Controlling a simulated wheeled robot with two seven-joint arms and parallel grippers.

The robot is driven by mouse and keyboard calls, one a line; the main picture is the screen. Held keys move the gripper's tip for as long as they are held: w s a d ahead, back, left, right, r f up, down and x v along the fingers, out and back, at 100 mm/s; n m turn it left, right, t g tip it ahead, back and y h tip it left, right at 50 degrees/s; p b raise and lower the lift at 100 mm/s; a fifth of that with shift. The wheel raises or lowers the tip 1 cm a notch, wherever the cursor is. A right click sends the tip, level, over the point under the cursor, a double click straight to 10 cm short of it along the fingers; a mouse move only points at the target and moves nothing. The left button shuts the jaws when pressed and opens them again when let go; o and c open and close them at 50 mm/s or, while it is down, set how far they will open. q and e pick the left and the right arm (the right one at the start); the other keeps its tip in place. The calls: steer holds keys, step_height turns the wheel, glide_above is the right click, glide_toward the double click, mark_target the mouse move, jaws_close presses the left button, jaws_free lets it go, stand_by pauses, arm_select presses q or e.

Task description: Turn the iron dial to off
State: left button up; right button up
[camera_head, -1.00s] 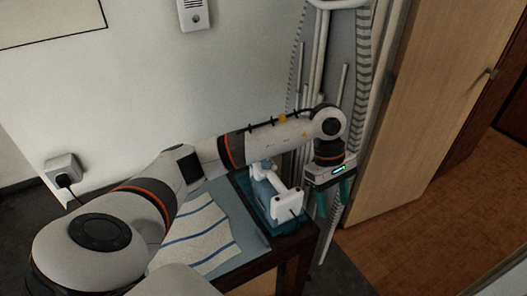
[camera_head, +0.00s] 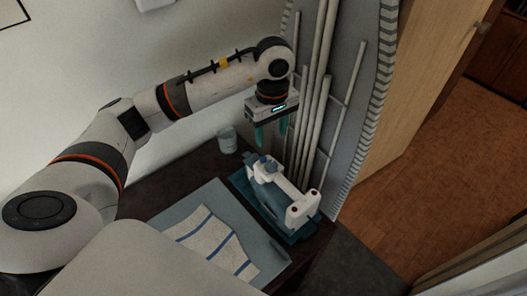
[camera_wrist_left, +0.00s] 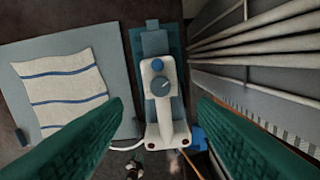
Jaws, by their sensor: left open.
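The white iron (camera_head: 287,197) with blue parts rests on a teal stand (camera_head: 249,200) on the dark table. Its round blue-grey dial (camera_wrist_left: 160,86) shows in the middle of the left wrist view, with a small blue button just above it. I cannot read the dial's setting. My left gripper (camera_head: 271,132) is open and empty, pointing down above and behind the iron, apart from it. In the left wrist view its two green fingers flank the iron (camera_wrist_left: 164,125) from a distance. My right gripper is not in view.
A grey-blue board (camera_head: 184,229) with a striped cloth (camera_head: 212,240) lies left of the iron. A light cup (camera_head: 227,140) stands at the table's back. A folded ironing board (camera_head: 365,100) with white tube legs leans close behind and right of the iron.

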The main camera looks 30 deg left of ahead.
arm_select(q)
steer(key=p, duration=0.1)
glide_above(271, 164)
steer(key=f, duration=0.4)
steer(key=shift+s+d+f, duration=0.1)
steer(key=shift+d+f, duration=0.15)
steer(key=shift+f, duration=0.15)
steer(key=f, duration=0.3)
steer(key=f+p, duration=0.1)
steer(key=shift+a+f, duration=0.2)
steer(key=shift+a, duration=0.05)
steer(key=shift+f, duration=0.85)
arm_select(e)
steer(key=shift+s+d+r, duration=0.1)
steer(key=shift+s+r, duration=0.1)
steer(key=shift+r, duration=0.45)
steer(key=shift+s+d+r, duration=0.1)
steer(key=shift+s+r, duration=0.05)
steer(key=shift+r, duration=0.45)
arm_select(q)
steer(key=shift+c, duration=0.2)
steer(key=c, duration=0.9)
steer(key=shift+c, duration=0.2)
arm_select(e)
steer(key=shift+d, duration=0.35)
